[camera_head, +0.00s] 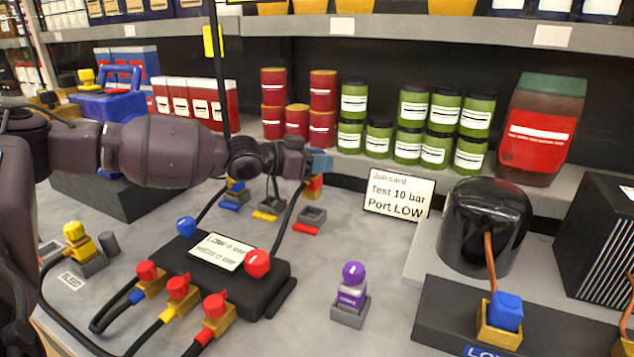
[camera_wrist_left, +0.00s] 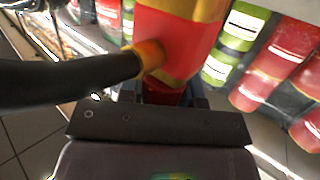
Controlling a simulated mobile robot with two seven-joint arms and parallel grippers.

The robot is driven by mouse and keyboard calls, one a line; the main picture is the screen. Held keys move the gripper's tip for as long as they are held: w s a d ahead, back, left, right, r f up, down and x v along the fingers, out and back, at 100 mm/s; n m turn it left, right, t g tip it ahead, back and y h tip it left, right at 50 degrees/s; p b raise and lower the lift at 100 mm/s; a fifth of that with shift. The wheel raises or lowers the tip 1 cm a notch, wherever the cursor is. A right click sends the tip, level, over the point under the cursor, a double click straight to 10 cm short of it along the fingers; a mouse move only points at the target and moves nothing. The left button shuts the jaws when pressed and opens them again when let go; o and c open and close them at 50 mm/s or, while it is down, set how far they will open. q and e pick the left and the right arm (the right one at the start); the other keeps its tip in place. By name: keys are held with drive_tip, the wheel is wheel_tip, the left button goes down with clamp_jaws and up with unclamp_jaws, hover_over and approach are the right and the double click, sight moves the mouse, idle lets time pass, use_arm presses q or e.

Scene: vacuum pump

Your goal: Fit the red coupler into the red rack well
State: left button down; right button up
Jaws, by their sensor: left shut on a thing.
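My left gripper (camera_head: 318,163) is shut on the red coupler (camera_head: 314,186), a red piece with yellow bands. Much of the coupler is hidden behind the fingers in the head view. In the left wrist view the coupler (camera_wrist_left: 178,45) fills the top middle, with its black hose (camera_wrist_left: 65,80) leaving to the left. The red rack well (camera_head: 312,215), a small grey socket with a red tag, stands on the bench below the gripper and looks empty. The coupler is above it, apart from it. My right gripper is not in view.
A black manifold (camera_head: 188,263) with red and blue knobs stands left of the wells. The yellow well (camera_head: 267,213) and the blue well (camera_head: 230,205) are further left. A card (camera_head: 398,194) and green jars (camera_head: 407,138) stand behind. A purple-topped piece (camera_head: 352,288) stands in front.

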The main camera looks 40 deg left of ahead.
sight(319, 184)
use_arm(q)
wheel_tip(319, 184, down, 5)
drive_tip(key=shift+f, duration=0.1)
drive_tip(key=shift+f+b, duration=0.3)
drive_tip(key=shift+f, duration=0.1)
drive_tip(key=shift+r, duration=0.1)
drive_tip(key=c, duration=0.8)
unclamp_jaws()
